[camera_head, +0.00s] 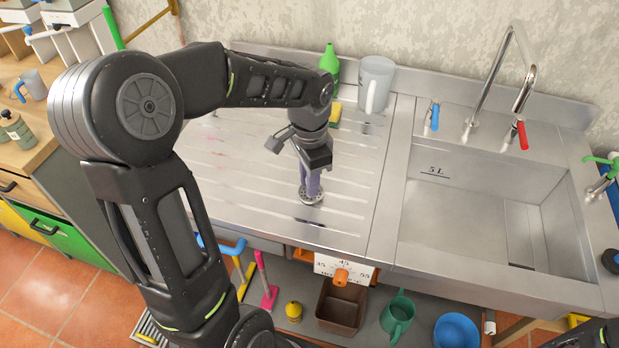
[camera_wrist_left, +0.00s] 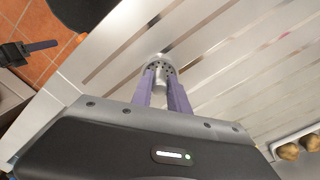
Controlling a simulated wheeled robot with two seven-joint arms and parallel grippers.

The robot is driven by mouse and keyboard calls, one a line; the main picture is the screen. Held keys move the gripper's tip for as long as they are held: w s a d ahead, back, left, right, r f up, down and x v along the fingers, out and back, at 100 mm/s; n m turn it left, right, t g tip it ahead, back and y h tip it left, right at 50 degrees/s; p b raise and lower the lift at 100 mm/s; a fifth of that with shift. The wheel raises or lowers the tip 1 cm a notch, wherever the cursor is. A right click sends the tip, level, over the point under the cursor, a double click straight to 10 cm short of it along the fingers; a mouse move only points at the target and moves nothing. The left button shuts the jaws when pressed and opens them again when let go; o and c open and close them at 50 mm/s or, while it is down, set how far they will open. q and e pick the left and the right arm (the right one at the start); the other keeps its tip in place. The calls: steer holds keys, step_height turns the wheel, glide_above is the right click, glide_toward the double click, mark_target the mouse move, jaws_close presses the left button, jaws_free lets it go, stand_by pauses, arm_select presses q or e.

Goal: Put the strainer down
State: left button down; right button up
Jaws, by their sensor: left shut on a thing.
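The strainer (camera_head: 312,198) is a small round metal piece with holes, low over the ribbed steel drainboard (camera_head: 235,150) near its front edge. It also shows in the left wrist view (camera_wrist_left: 160,66). My left gripper (camera_head: 311,185) points down, its purple fingers shut on the strainer's middle. The strainer looks about level and very close to the drainboard; I cannot tell if it touches. A dark part with one purple finger (camera_wrist_left: 40,46), apparently my right gripper, shows at the left of the wrist view; its opening is unclear.
A green bottle (camera_head: 330,62), a grey jug (camera_head: 376,85) and a yellow sponge (camera_head: 335,114) stand at the back of the drainboard. The sink basin (camera_head: 470,225) is to the right. The drainboard around the strainer is clear. A brown bin (camera_head: 342,305) and green jug (camera_head: 397,318) are below.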

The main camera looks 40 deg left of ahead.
arm_select(q)
steer(key=shift+f, duration=0.2)
steer(key=c, duration=1.3)
jaws_free()
steer(key=shift+r, duration=0.1)
step_height(320, 180, up, 12)
steer(key=shift+r+b, duration=0.1)
steer(key=shift+b, duration=0.3)
